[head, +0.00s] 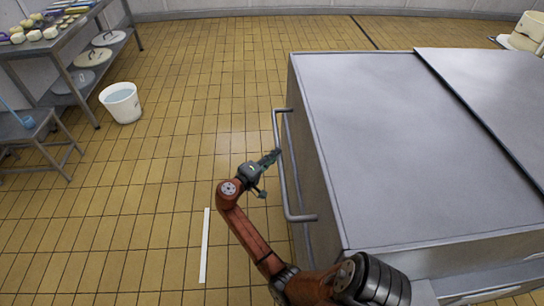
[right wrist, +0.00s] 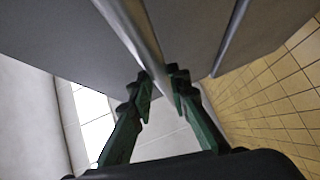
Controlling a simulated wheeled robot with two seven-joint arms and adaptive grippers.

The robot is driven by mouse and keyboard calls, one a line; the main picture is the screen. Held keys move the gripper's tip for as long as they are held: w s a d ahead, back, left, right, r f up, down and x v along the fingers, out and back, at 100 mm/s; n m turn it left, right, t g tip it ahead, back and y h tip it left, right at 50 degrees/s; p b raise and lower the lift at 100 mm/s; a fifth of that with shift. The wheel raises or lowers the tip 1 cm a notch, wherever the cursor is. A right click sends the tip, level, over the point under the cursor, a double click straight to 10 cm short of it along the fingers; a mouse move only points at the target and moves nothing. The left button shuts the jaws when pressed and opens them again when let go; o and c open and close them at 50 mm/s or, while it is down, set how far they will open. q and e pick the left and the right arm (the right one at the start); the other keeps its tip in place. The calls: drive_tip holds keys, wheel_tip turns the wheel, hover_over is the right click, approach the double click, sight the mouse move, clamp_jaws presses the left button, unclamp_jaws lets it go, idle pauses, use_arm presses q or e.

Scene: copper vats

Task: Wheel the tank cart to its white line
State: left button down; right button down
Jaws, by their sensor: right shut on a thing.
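The tank cart (head: 395,130) is a large grey metal box with a flat lid, filling the right half of the head view. Its bar handle (head: 285,175) runs along its left side. My right gripper (head: 268,170) is at that handle. In the right wrist view the green fingers (right wrist: 160,85) are shut around the metal bar (right wrist: 140,40). The white line (head: 205,245) lies on the tiled floor to the left of the cart, apart from it, near the bottom of the head view. My left gripper is not in view.
A white bucket of water (head: 122,105) stands on the floor at the upper left. A metal table (head: 70,40) with goods and lids is behind it, and a low bench (head: 30,130) is at the left edge. The tiled floor between them and the cart is clear.

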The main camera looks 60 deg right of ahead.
drive_tip(key=shift+s+d+f+g, duration=0.2)
drive_tip(key=shift+s+d, duration=0.2)
drive_tip(key=shift+s, duration=0.05)
drive_tip(key=shift+s+d+f+g, duration=0.15)
drive_tip(key=shift+s+d+g, duration=0.05)
drive_tip(key=shift+s+d, duration=0.2)
drive_tip(key=c, duration=2)
unclamp_jaws()
drive_tip(key=shift+s, duration=0.1)
drive_tip(key=shift+c, duration=0.2)
drive_tip(key=shift+o, duration=1.1)
drive_tip(key=shift+w+a, duration=0.2)
drive_tip(key=shift+w, duration=0.1)
drive_tip(key=w+a+r, duration=0.1)
drive_tip(key=a, duration=1.1)
drive_tip(key=shift+w+r, duration=0.2)
drive_tip(key=shift+r, duration=0.2)
